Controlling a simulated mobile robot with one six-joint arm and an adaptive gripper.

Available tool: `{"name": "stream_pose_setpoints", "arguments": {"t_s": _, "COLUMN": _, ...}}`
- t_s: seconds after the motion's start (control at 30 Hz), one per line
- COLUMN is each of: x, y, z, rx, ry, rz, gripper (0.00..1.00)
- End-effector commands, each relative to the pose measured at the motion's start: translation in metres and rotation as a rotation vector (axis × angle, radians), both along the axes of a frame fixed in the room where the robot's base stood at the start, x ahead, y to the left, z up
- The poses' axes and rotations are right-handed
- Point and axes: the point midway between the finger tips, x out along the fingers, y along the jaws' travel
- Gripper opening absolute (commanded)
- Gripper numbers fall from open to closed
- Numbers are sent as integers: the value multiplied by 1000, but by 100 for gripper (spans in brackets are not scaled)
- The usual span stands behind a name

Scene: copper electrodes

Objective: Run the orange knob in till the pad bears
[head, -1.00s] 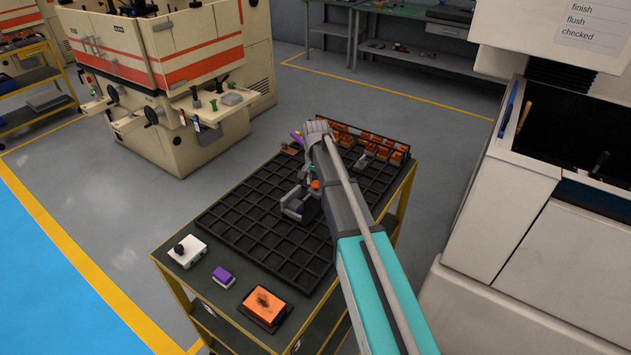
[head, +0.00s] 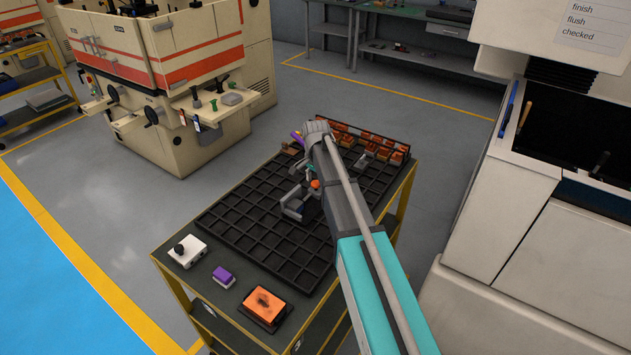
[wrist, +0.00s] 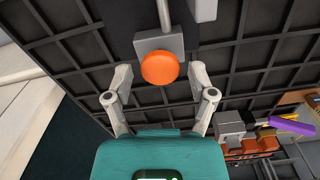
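The round orange knob (wrist: 160,67) faces the camera in the wrist view, in front of a grey block (wrist: 173,43) with a thin rod running away behind it. In the head view the knob (head: 315,184) shows as a small orange spot on the grey fixture (head: 294,204), which stands on the black tray. My gripper (wrist: 160,73) is open, with one finger on each side of the knob and a visible gap on both sides. I cannot tell from the picture how far its tips reach along the knob. The pad and what it faces cannot be made out.
The black gridded tray (head: 232,222) covers most of the cart top. Orange-and-grey electrodes (head: 385,149) stand at its far end, near a purple-handled item (head: 297,137). A white control box (head: 187,251), purple block (head: 223,277) and orange block (head: 264,304) lie along the near edge.

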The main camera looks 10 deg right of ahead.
Motion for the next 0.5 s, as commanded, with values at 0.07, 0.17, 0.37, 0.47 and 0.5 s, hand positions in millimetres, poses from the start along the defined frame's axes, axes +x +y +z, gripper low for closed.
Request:
{"name": "stream_pose_setpoints", "arguments": {"t_s": 0.07, "x": 0, "y": 0, "z": 0, "rx": 0, "ry": 0, "rz": 0, "gripper": 73}}
{"name": "stream_pose_setpoints", "arguments": {"t_s": 0.17, "x": 0, "y": 0, "z": 0, "rx": 0, "ry": 0, "rz": 0, "gripper": 73}}
{"name": "stream_pose_setpoints", "arguments": {"t_s": 0.37, "x": 0, "y": 0, "z": 4, "rx": -1, "ry": -1, "rz": 1, "gripper": 73}}
{"name": "stream_pose_setpoints", "arguments": {"t_s": 0.47, "x": 0, "y": 0, "z": 9, "rx": -1, "ry": -1, "rz": 1, "gripper": 73}}
{"name": "stream_pose_setpoints", "arguments": {"t_s": 0.5, "x": 0, "y": 0, "z": 11, "rx": 0, "ry": -1, "rz": 1, "gripper": 73}}
